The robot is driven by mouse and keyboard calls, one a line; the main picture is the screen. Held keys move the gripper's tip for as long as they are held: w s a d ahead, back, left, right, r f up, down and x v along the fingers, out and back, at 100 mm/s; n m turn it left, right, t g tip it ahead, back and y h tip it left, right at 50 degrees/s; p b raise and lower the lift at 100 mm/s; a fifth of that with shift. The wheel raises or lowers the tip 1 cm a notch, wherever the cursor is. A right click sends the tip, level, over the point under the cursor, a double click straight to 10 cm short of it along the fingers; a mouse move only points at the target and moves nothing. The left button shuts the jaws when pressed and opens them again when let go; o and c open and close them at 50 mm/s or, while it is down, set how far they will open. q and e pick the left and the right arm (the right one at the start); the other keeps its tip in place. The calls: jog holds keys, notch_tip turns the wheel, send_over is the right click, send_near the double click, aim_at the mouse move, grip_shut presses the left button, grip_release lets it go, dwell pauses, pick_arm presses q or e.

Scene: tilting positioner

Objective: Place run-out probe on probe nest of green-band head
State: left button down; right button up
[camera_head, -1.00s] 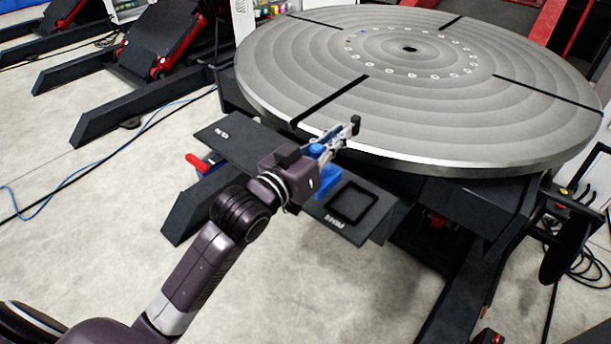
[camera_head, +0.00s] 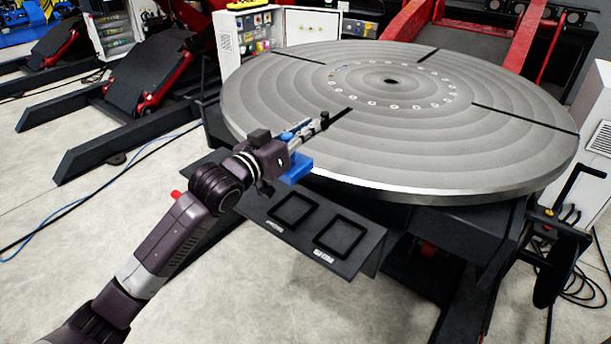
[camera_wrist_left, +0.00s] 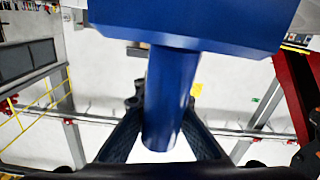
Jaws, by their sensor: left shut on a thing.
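The run-out probe shows as a blue block (camera_head: 298,168) with a blue stem (camera_wrist_left: 168,105). My left gripper (camera_head: 296,138) is shut on the probe. In the left wrist view, its dark fingers are on both sides of the stem, and the block fills the top of the picture. In the head view, the gripper and probe are in front of the turntable's near left rim, above a dark shelf. I cannot make out a green-band head or its probe nest. My right gripper is not in view.
The large grey turntable (camera_head: 440,150) has dark radial slots. The dark shelf (camera_head: 362,262) below its near edge has two black square frames, a left one (camera_head: 271,208) and a right one (camera_head: 318,241), both empty. An open white cabinet (camera_head: 228,45) stands behind. Floor is clear at front.

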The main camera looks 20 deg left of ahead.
aim_at(304, 156)
pick_arm(q)
notch_tip(304, 156, down, 7)
jog(key=shift+r, duration=0.15)
notch_tip(304, 156, down, 5)
jog(key=shift+r, duration=0.1)
jog(key=c, duration=2.4)
grip_release()
jog(key=shift+f, duration=0.2)
jog(key=o, duration=0.3)
jog(key=shift+s, duration=0.1)
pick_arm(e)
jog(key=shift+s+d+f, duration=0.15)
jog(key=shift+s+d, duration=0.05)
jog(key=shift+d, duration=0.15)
